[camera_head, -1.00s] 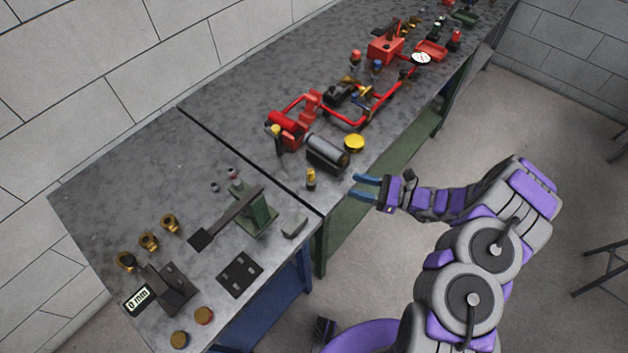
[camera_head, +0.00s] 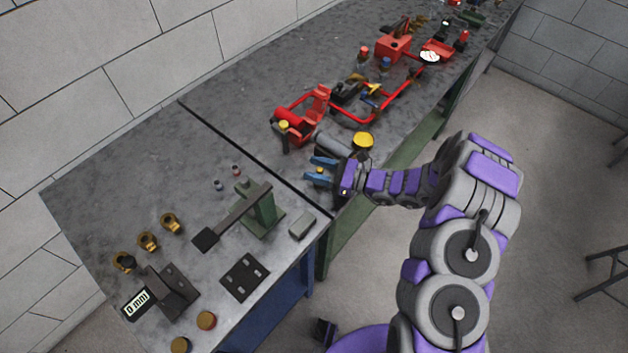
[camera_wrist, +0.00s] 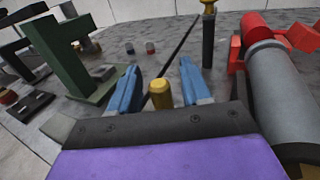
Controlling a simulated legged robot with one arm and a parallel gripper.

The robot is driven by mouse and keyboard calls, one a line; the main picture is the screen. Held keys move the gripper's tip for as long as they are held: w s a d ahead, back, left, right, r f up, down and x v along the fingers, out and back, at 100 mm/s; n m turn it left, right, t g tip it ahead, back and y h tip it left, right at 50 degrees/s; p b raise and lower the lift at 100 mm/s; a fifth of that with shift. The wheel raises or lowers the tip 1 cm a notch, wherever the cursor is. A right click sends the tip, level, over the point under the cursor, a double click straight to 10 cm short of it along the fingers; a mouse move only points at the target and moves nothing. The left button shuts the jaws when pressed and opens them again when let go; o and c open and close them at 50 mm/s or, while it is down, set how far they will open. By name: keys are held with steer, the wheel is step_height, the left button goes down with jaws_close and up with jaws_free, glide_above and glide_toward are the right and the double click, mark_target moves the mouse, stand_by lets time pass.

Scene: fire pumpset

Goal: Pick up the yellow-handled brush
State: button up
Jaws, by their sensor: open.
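A short upright yellow piece, which I take to be the yellow-handled brush (camera_head: 319,170), is at the bench's front edge near the seam. In the wrist view its yellow end (camera_wrist: 160,93) shows between my blue fingers, close to the palm; its lower part is hidden. My gripper (camera_head: 310,169) is open, with one finger on each side of it. I cannot tell whether either finger touches it. A second upright piece with a yellow top and black body (camera_head: 284,130) stands farther back; it also shows in the wrist view (camera_wrist: 208,38).
A grey cylinder (camera_wrist: 285,90) lies close to the right of my gripper, beside a red clamp-like part (camera_head: 290,121) and a yellow disc (camera_head: 363,140). A green stand (camera_head: 264,212) with a dark arm and a grey block (camera_head: 302,226) are on the left.

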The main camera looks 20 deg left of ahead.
mark_target(318, 168)
steer(key=shift+d+r, duration=0.2)
steer(key=shift+d, duration=0.3)
steer(key=shift+d+r, duration=0.15)
steer(key=shift+d, duration=0.35)
steer(key=shift+c, duration=0.6)
steer(key=shift+a+f, duration=0.15)
steer(key=shift+a, duration=0.45)
steer(key=shift+a+f, duration=0.15)
steer(key=shift+a, duration=0.4)
steer(key=c, duration=0.6)
steer(key=shift+c, duration=0.7)
steer(key=shift+d+r, duration=0.2)
steer(key=shift+d, duration=0.65)
jaws_close()
steer(key=shift+a+r, duration=0.25)
steer(key=shift+r, duration=0.15)
steer(key=r, duration=0.1)
steer(key=r+p, duration=0.1)
steer(key=r, duration=0.1)
steer(key=shift+a, duration=0.3)
steer(key=s+d+r+p, duration=0.1)
steer(key=s+d+p, duration=0.2)
steer(key=d, duration=1.2)
steer(key=shift+s+d, duration=0.4)
steer(key=shift+s, duration=0.05)
